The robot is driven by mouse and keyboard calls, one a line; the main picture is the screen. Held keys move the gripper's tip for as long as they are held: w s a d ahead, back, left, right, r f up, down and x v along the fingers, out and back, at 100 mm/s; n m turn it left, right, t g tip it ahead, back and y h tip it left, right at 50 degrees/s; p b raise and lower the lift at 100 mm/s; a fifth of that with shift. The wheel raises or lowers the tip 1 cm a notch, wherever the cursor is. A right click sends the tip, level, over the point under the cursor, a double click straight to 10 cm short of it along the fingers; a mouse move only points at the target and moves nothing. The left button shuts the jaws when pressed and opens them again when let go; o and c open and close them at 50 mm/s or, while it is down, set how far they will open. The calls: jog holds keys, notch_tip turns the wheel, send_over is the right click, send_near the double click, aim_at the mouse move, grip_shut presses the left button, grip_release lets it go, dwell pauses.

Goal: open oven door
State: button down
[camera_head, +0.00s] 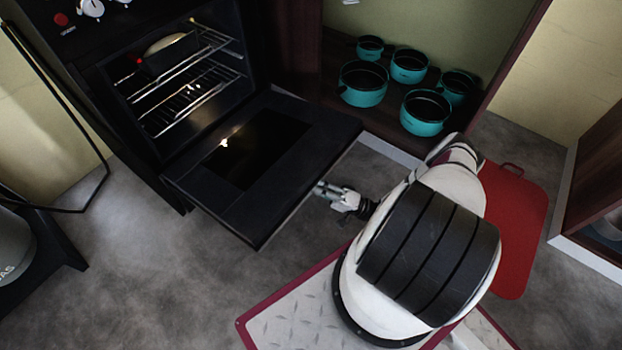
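The black oven (100,62) stands at the upper left. Its door (315,127) is swung down and lies about level, with a dark glass pane in its middle. The oven inside shows wire racks (190,95) and a pale round item (165,45) on the upper rack. My gripper (322,190) is beside the door's right edge, close to it. Whether it touches the edge or a handle cannot be told.
An open cupboard right of the oven holds several teal pots (363,83). A red board (515,230) lies right of my arm. A grey gas cylinder (14,250) stands at the far left, near a thin black frame (75,115). Grey floor (160,270) is clear below the door.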

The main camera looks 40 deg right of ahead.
jog(key=shift+w+f, duration=0.15)
jog(key=shift+f, duration=0.3)
jog(key=c, duration=1.5)
grip_release()
jog(key=shift+f, duration=0.1)
jog(key=s+d, duration=0.3)
jog(key=s+d+f, duration=0.1)
jog(key=s+d, duration=0.2)
jog(key=s, duration=0.1)
jog(key=s+d, duration=0.3)
jog(key=d, duration=0.1)
jog(key=shift+s+d+f, duration=0.1)
jog(key=shift+s+f, duration=0.1)
jog(key=shift+s, duration=0.15)
